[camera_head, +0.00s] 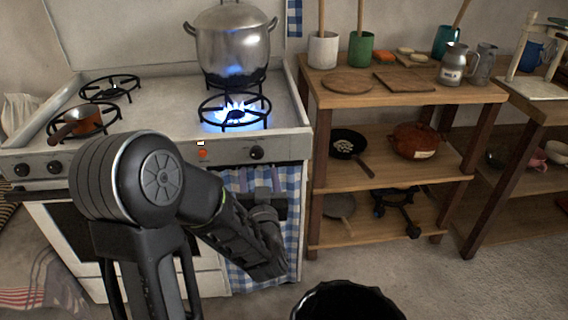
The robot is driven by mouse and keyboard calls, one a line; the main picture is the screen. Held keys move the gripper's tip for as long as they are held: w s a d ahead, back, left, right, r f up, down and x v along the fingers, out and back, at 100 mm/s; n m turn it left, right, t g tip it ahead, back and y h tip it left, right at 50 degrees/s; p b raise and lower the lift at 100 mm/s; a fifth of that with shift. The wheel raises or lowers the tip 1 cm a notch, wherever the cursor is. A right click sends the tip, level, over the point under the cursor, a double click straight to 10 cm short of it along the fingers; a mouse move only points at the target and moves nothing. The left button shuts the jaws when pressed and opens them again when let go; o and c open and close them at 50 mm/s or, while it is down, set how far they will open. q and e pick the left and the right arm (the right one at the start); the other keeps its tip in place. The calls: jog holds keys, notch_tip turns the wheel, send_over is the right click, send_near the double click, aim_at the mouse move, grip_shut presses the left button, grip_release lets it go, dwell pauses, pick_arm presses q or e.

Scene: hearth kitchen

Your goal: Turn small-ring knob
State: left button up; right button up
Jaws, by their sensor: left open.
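The white stove's front panel (225,150) carries black knobs: one at the right end (257,153) and two at the left (21,169). The middle of the panel is partly hidden behind my arm. I cannot tell which knob belongs to the small ring. Blue flame burns on the front right ring (234,112) and under the steel pot (232,45) behind it. My left gripper (268,238) is open and empty, in front of the oven door, below the right knob and apart from it. My right gripper is not in view.
A small copper pan (79,121) sits on the front left ring; the back left ring (110,88) is bare. A checked towel (285,187) hangs at the oven front. A wooden shelf unit (460,94) with cups, boards and pans stands to the right. Open floor (440,280) lies before it.

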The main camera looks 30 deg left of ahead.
aim_at(257, 155)
pick_arm(q)
jog(key=shift+x, duration=3.9)
jog(key=shift+c, duration=0.3)
grip_shut()
